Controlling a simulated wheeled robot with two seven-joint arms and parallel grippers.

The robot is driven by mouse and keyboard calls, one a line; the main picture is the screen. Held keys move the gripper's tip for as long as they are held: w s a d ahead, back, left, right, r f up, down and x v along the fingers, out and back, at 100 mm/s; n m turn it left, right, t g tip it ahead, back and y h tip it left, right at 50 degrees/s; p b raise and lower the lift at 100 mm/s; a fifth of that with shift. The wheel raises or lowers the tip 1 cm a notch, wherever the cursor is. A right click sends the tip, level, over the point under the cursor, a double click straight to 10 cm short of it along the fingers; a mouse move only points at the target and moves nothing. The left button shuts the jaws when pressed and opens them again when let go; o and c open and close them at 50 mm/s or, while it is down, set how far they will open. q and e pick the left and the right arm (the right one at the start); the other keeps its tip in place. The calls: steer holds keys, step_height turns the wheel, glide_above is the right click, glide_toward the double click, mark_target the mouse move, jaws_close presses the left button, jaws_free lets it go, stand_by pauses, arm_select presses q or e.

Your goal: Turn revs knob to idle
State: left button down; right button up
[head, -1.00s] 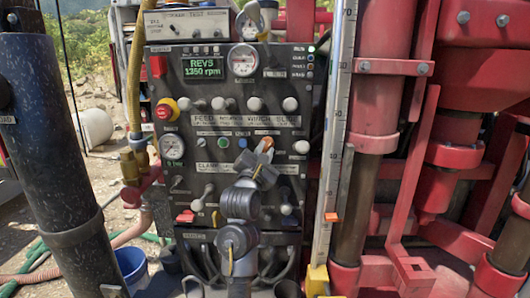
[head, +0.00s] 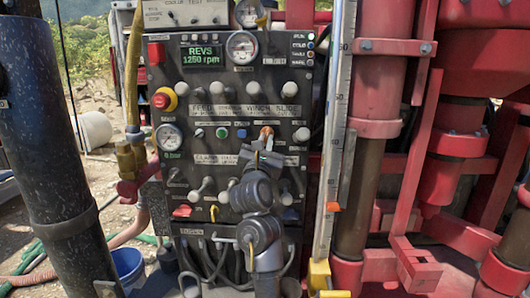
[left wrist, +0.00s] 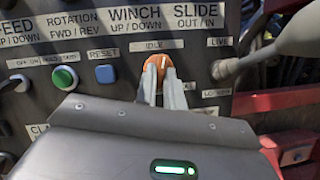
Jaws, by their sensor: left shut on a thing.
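The orange revs knob (head: 267,130) sits on the dark control panel (head: 240,160). It also shows in the left wrist view (left wrist: 161,62), below a white IDLE label (left wrist: 152,45), with a pale line on its face that runs roughly upward. My left gripper (head: 266,141) is shut on the knob, its two pale fingers (left wrist: 163,84) along the knob's sides. The fingers hide the knob's lower part. The green REVS display (head: 203,56) reads about 1250 rpm. My right gripper is not in view.
A green button (left wrist: 65,78) and a blue button (left wrist: 105,74) lie left of the knob. A grey lever (left wrist: 265,50) juts out close on the right. A red emergency button (head: 163,99) is at the panel's left. Red machinery (head: 380,80) stands to the right.

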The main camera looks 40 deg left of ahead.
arm_select(q)
steer(key=shift+w+d+f+n+g+y+b, duration=0.1)
steer(key=shift+n+g+y+b, duration=0.3)
steer(key=shift+n+b, duration=0.75)
steer(key=shift+f+n+g+y+b, duration=0.1)
steer(key=shift+n+g+y+b, duration=0.3)
steer(key=shift+n+b, duration=0.75)
steer(key=shift+r+n+y, duration=0.1)
steer(key=shift+n+y, duration=0.2)
steer(key=c, duration=1.5)
jaws_free()
